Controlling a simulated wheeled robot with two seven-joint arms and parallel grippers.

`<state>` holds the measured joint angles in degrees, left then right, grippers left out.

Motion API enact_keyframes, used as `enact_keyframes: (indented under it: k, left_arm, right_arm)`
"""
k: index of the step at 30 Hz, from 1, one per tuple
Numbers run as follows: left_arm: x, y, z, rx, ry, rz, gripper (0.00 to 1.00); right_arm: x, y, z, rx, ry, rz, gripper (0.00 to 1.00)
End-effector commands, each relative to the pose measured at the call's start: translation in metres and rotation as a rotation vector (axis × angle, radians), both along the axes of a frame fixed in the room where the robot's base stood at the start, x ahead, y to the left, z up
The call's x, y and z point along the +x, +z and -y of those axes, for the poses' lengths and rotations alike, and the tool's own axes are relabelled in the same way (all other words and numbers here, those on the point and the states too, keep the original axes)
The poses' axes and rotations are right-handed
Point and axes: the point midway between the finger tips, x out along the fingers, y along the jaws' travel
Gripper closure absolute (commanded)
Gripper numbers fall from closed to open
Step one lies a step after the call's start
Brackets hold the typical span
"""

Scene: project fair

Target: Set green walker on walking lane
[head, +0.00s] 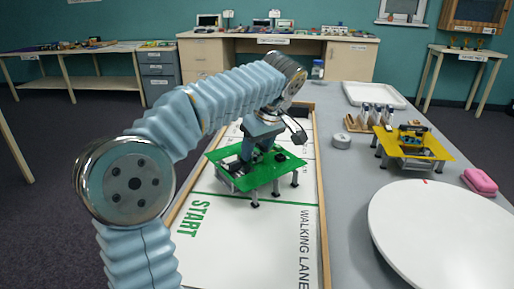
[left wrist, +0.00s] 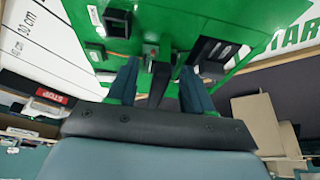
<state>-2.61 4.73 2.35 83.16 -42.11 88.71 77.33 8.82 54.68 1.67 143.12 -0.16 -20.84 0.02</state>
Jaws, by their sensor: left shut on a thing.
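The green walker (head: 243,177), a green plate with grey legs and small parts on top, is over the white walking lane (head: 250,227) just beyond the green START line. My left gripper (head: 262,138) reaches down onto it from above and is shut on it. In the left wrist view the two fingers (left wrist: 158,88) close on a dark upright part in the middle of the green walker (left wrist: 135,45). I cannot tell whether its feet touch the lane. My right gripper is not in view.
A yellow walker (head: 418,147) stands on the grey table to the right, with a tape roll (head: 341,140), a rack of small bottles (head: 376,116), a pink case (head: 480,181) and a round white board (head: 445,235). A wooden rim (head: 321,190) edges the lane.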

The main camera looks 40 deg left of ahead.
Motion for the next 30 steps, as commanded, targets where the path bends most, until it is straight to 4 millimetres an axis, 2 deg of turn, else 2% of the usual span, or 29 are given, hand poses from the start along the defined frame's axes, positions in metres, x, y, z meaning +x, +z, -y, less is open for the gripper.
enact_keyframes:
  k: [5,6,11,18,22,26,30]
  left_arm:
    - [0.000,-0.002,0.000,0.001,0.000,0.001,0.86]
    - [0.000,-0.003,0.000,0.000,0.000,0.000,0.48]
    - [0.000,-0.002,0.000,0.000,-0.001,0.000,0.24]
    - [0.000,-0.002,0.000,0.000,-0.001,-0.001,0.24]
    - [0.000,0.005,0.002,0.000,-0.001,0.000,0.24]
    - [-0.002,0.026,0.011,0.000,-0.003,0.003,0.24]
    - [-0.005,0.059,0.023,0.001,-0.003,0.003,0.24]
  right_arm:
    - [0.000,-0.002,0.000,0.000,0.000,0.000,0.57]
    - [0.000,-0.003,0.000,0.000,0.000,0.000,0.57]
    - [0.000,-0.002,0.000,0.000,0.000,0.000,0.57]
    - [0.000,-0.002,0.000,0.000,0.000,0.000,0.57]
    - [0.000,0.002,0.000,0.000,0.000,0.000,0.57]
    - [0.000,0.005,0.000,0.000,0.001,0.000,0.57]
    - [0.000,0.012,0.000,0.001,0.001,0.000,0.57]
